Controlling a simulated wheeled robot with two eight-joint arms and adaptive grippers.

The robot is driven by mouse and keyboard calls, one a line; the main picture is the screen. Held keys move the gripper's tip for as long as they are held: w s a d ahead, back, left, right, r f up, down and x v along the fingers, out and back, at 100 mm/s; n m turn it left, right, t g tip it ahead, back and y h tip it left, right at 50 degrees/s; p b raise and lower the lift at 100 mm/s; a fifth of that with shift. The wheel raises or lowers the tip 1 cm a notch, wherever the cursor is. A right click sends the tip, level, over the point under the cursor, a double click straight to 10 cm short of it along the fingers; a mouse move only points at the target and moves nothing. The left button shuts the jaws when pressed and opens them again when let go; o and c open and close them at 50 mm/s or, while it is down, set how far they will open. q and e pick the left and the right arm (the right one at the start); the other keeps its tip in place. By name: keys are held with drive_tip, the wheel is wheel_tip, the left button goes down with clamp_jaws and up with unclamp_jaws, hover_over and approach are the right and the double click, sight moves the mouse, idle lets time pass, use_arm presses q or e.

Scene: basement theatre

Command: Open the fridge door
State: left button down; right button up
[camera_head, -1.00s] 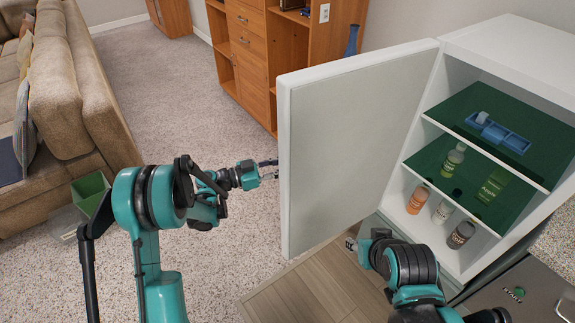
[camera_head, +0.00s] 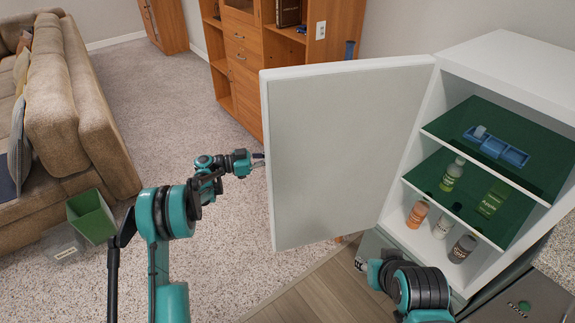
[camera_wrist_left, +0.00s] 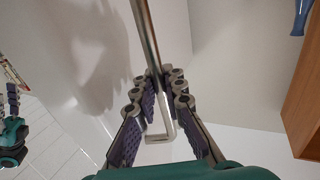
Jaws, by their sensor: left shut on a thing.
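The white fridge door (camera_head: 345,150) stands wide open, swung out to the left from the fridge (camera_head: 510,60), its flat inner side facing me. My left gripper (camera_head: 259,160) is at the door's free edge in the head view, its fingertips partly hidden behind the door. In the left wrist view its fingers (camera_wrist_left: 160,88) are closed around the metal bar handle (camera_wrist_left: 147,35) on the door's outer side. My right gripper (camera_head: 364,264) is low in front of the fridge, apart from the door; its finger opening is unclear.
Green shelves inside hold a blue tray (camera_head: 497,149) and several bottles, such as an orange one (camera_head: 418,214). A beige sofa (camera_head: 65,95) and green bin (camera_head: 90,215) are at left. A wooden cabinet (camera_head: 240,80) stands behind the door. Carpet between them is clear.

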use_arm(q)
drive_tip(key=c, duration=1.6)
unclamp_jaws()
drive_tip(key=v, duration=1.2)
